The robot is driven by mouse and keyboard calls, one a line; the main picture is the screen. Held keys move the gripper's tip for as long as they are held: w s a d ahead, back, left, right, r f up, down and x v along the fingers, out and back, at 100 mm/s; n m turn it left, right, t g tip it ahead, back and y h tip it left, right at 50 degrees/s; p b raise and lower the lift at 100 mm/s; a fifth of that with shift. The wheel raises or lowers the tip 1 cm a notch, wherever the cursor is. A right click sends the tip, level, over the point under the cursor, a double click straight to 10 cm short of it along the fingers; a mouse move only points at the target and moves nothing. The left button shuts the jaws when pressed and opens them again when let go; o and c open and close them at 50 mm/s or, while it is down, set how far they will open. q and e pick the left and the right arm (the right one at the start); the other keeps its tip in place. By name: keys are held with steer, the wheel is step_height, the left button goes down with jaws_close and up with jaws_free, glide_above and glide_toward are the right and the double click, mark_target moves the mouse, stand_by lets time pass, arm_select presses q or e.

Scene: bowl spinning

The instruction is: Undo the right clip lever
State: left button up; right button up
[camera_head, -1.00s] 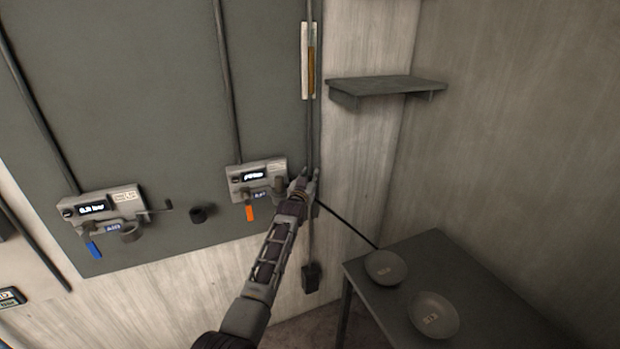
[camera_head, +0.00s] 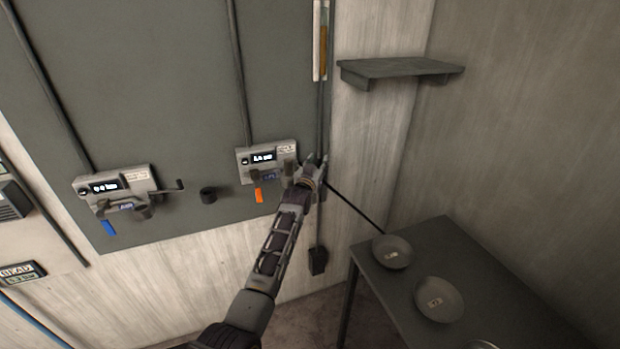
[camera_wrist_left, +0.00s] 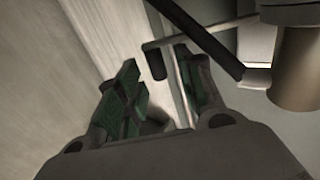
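On the dark wall panel, the right unit (camera_head: 247,159) has a small lit display and an orange lever (camera_head: 259,195) hanging below it, which appears to be the right clip lever. The left unit (camera_head: 90,187) has a similar display and a blue lever (camera_head: 108,227). My left gripper (camera_head: 312,168) is at the right end of the right unit, to the right of the orange lever. In the left wrist view its two fingers (camera_wrist_left: 163,98) are apart, with a dark crank handle (camera_wrist_left: 156,62) near the gap. Whether they touch it is unclear. My right gripper is not in view.
A small shelf (camera_head: 400,68) is on the wall at upper right. A dark table (camera_head: 455,255) at lower right carries bowls (camera_head: 392,252). The panel above the units is mostly clear apart from vertical pipes.

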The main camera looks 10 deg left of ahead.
arm_select(q)
steer(key=s, duration=0.9)
steer(key=shift+s+a, duration=0.15)
steer(key=shift+a, duration=0.15)
steer(key=shift+c, duration=0.2)
